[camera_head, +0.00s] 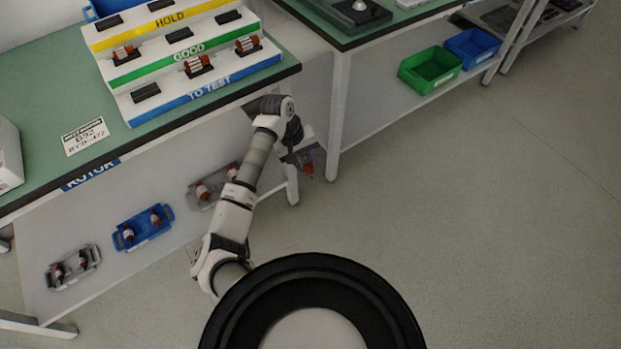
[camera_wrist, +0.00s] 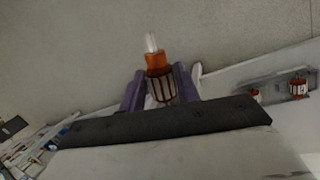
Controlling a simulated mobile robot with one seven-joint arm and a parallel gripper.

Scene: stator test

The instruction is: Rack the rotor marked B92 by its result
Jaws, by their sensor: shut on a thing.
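My gripper (camera_head: 299,157) hangs off the front of the green bench in the head view, over the floor. It is shut on a rotor (camera_head: 308,169). In the wrist view, the rotor (camera_wrist: 158,66) has an orange collar, a pale shaft and a red-and-white striped body between my purple fingers (camera_wrist: 160,90). No marking on it is readable. The stepped rack (camera_head: 118,99) has rows HOLD, GOOD and TO TEST. HOLD shows only empty cradles. GOOD has a rotor (camera_head: 123,52) at left, and two empty cradles. TO TEST has rotors in its middle (camera_head: 198,66) and right (camera_head: 247,45) cradles; its left cradle (camera_head: 146,92) is empty.
A card (camera_head: 85,136) showing B92 lies on the bench (camera_head: 40,90). Below, a blue tray (camera_head: 142,227) and two grey trays (camera_head: 74,267) hold rotors. Green (camera_head: 430,69) and blue (camera_head: 472,47) bins stand under the right bench. The floor at right is clear.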

